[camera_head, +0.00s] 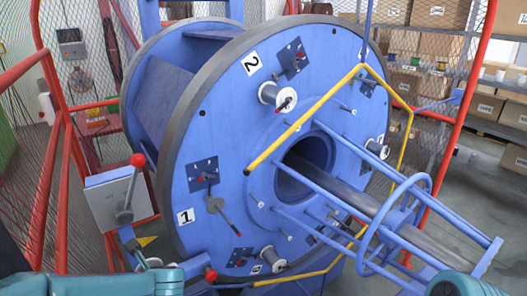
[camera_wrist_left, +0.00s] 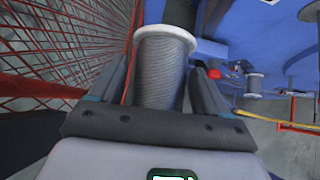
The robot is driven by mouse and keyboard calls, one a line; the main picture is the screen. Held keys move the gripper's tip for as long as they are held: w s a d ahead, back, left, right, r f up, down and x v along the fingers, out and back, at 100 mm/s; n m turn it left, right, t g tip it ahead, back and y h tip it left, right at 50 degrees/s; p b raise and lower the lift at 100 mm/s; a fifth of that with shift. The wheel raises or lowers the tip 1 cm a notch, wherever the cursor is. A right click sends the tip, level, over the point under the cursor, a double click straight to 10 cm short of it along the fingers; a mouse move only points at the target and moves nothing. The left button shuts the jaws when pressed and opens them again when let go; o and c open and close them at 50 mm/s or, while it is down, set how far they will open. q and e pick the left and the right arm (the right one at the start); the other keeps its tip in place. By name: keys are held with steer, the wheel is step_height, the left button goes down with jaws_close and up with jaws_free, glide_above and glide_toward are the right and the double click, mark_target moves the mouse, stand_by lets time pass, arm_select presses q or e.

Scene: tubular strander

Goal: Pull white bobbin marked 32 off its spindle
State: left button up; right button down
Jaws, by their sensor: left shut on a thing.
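In the left wrist view, a bobbin (camera_wrist_left: 162,65) wound with grey wire, with a pale flange, stands between the fingers of my left gripper (camera_wrist_left: 164,85). The gripper is shut on it. A darker grey cylinder (camera_wrist_left: 180,12) shows just beyond its flange. I cannot read any 32 on this bobbin, nor tell whether it sits on a spindle. My right gripper is out of view; only a teal part of mine shows at the bottom right.
The big blue disc (camera_head: 225,135) carries white bobbins (camera_head: 273,94) and bare spindles. Yellow rails (camera_head: 305,121), a red-knobbed lever (camera_head: 131,185) and long blue bars (camera_head: 385,225) project near it. Red mesh fencing (camera_wrist_left: 75,45) lies close left of the left gripper.

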arm_select(q)
steer(key=shift+a+m+t+h, duration=0.3)
steer(key=shift+a+m+h, duration=0.1)
steer(key=shift+m, duration=0.2)
steer(key=shift+w+d+m+h, duration=0.1)
steer(key=shift+m+h, duration=0.3)
steer(key=shift+m, duration=0.2)
steer(key=s+d+f+m+t+h, duration=0.1)
steer(key=s+d+f+m+h, duration=0.2)
steer(key=s+d+f+m, duration=0.1)
steer(key=shift+d+f+m+h, duration=0.4)
steer(key=shift+d+f+m, duration=0.1)
steer(key=shift+d+f, duration=0.4)
